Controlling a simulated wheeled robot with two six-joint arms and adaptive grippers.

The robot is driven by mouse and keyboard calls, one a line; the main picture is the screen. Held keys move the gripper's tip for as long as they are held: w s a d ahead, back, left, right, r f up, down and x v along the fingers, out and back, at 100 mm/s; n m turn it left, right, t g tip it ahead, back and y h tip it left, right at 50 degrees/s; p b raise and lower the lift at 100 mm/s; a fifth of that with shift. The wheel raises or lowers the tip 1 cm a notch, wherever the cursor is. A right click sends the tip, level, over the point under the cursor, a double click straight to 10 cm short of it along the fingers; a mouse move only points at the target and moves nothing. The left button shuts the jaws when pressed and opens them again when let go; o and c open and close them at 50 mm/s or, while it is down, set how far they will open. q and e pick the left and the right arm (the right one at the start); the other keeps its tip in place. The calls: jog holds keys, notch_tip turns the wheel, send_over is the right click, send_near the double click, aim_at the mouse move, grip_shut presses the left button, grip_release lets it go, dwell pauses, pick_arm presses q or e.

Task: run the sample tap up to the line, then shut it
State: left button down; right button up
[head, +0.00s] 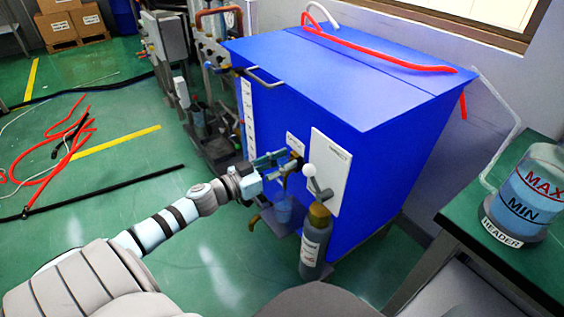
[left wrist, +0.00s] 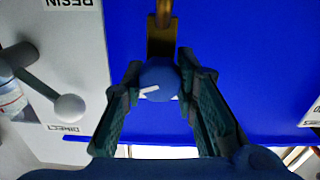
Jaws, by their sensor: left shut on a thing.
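My left gripper (head: 279,162) is at the front of the blue cabinet, shut on the tap's round blue knob. In the left wrist view my left gripper (left wrist: 160,70) has one finger on each side of the blue knob (left wrist: 158,82), which has a white mark, tilted a little. The brass tap body (left wrist: 160,38) runs out from the knob. In the head view a small bluish clear vessel (head: 283,209) stands below the tap. Its fill line and level are too small to tell, and I cannot see whether water runs. My right gripper is not in view.
A lever with a white ball (head: 309,170) is on the white panel (head: 330,160) just right of the gripper. A grey bottle (head: 315,245) hangs below it. A header jar (head: 527,195) marked MAX and MIN stands on the green table (head: 470,225). Hoses (head: 60,150) lie on the floor.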

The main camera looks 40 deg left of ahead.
pick_arm(q)
jog(key=m+p, duration=0.2)
jog(key=m, duration=0.1)
jog(key=shift+r+p, duration=0.2)
jog(key=shift+p, duration=0.1)
jog(key=shift+f+m, duration=0.1)
jog(key=shift+m, duration=0.5)
jog(key=shift+d+f, duration=0.1)
jog(key=shift+f, duration=0.05)
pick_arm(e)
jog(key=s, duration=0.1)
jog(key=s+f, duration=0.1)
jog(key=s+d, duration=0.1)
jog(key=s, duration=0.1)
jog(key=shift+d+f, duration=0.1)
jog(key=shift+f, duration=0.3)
pick_arm(q)
jog(key=c, duration=1.3)
grip_release()
jog(key=v, duration=1.2)
